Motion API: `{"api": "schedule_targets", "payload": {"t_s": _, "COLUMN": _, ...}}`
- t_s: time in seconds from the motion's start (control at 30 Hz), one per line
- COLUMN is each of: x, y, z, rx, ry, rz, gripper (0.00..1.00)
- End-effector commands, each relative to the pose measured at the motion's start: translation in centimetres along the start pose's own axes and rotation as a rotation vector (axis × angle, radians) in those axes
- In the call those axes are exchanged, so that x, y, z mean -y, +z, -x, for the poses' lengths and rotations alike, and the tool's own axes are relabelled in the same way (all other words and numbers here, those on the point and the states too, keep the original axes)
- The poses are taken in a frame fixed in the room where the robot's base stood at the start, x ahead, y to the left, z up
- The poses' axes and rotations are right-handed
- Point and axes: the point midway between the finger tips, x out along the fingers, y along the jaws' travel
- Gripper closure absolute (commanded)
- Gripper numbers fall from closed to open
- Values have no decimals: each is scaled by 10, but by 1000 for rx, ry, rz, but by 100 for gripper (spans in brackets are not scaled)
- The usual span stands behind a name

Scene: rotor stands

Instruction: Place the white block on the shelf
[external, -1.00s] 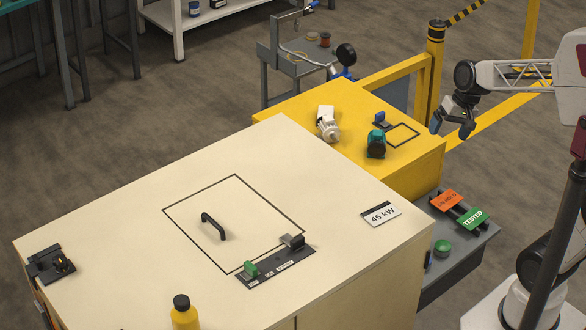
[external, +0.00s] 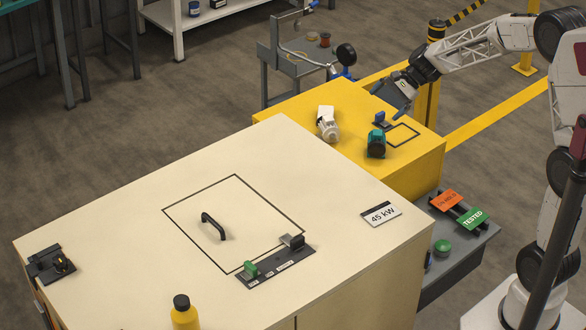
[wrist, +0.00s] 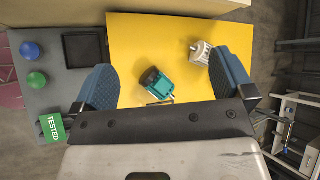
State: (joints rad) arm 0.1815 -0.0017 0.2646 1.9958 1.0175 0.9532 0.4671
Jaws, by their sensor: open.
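The nearest match to a white block is a white, blocky motor-like piece (external: 327,124) on the yellow cabinet top (external: 310,98). In the wrist view this white piece (wrist: 201,53) lies close to the right finger's inner side. My gripper (external: 398,98) hangs above the right back part of the yellow top, apart from the white piece. In the wrist view my gripper (wrist: 165,72) is open, with nothing held between its blue pads. A white shelf unit (external: 178,32) stands at the back left in the external view.
A teal motor (external: 376,144) stands right of the white piece, beside an outlined square. The large cream cabinet (external: 120,210) with a handle (external: 213,226) fills the front. A grey trolley (external: 290,65) stands behind the yellow cabinet.

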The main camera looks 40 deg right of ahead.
Motion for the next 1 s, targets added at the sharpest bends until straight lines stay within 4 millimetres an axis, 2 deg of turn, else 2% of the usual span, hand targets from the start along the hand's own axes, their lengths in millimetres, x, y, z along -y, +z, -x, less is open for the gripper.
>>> {"api": "schedule_targets", "payload": {"t_s": 0.03, "x": 8, "y": -13, "z": -6, "rx": 11, "ry": -17, "rz": -44, "gripper": 0}}
{"api": "schedule_targets", "payload": {"t_s": 0.2, "x": 36, "y": -52, "z": -25, "rx": 53, "ry": -87, "rz": -191, "gripper": 0}}
{"api": "schedule_targets", "payload": {"t_s": 0.5, "x": 77, "y": -130, "z": -57, "rx": 127, "ry": -210, "rz": -452, "gripper": 0}}
{"api": "schedule_targets", "payload": {"t_s": 0.8, "x": 105, "y": -216, "z": -89, "rx": 203, "ry": -334, "rz": -709, "gripper": 0}}
{"api": "schedule_targets", "payload": {"t_s": 1.0, "x": 114, "y": -260, "z": -103, "rx": 242, "ry": -397, "rz": -830, "gripper": 0}}
